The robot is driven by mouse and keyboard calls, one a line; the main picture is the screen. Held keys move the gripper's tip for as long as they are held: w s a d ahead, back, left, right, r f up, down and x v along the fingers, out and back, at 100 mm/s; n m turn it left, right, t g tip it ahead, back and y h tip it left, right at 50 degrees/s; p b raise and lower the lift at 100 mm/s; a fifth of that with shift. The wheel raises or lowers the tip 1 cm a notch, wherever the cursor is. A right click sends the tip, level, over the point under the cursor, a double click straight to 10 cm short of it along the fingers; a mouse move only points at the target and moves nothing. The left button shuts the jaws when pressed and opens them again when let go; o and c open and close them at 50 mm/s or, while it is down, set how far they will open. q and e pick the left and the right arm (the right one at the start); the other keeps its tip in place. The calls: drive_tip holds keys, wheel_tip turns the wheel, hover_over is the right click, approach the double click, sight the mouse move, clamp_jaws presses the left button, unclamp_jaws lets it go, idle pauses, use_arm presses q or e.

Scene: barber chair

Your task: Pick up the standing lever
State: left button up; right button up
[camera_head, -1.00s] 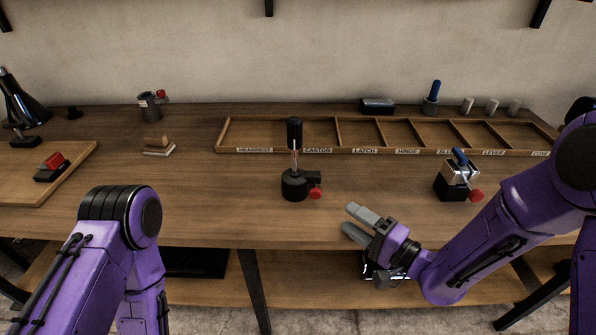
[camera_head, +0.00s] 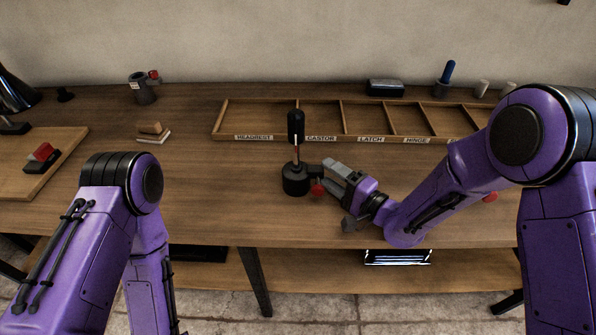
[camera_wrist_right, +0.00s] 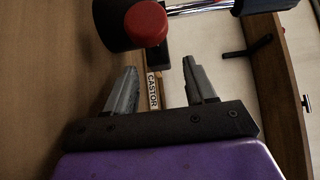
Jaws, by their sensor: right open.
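The standing lever (camera_head: 296,152) is upright on the bench, with a round black base, a thin chrome rod, a black grip on top and a red knob low at its right side. My right gripper (camera_head: 328,176) is open and empty, just right of the base near the red knob. In the right wrist view the lever's red knob (camera_wrist_right: 146,24) and chrome rod (camera_wrist_right: 200,8) lie beyond the open fingers (camera_wrist_right: 160,70). My left arm shows at the left, but its gripper is not in view.
A labelled wooden tray (camera_head: 270,138) with several compartments stands behind the lever. A grey cup-like part (camera_head: 143,92), a brush-like block (camera_head: 152,132) and a board (camera_head: 22,165) lie to the left.

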sight(323, 169)
drive_tip(key=x, duration=0.3)
drive_tip(key=shift+d, duration=0.1)
clamp_jaws()
use_arm(q)
drive_tip(key=shift+r, duration=0.45)
use_arm(e)
drive_tip(key=shift+r, duration=0.1)
drive_tip(key=shift+w+r, duration=0.1)
drive_tip(key=shift+r, duration=0.6)
use_arm(q)
wheel_tip(323, 169, up, 6)
drive_tip(key=p, duration=0.6)
drive_tip(key=shift+r+p, duration=0.25)
drive_tip(key=shift+p, duration=0.1)
use_arm(e)
drive_tip(key=s+a+r, duration=0.1)
drive_tip(key=s+r, duration=1)
drive_tip(key=s, duration=0.3)
drive_tip(key=shift+a+r, duration=0.15)
drive_tip(key=shift+r, duration=0.15)
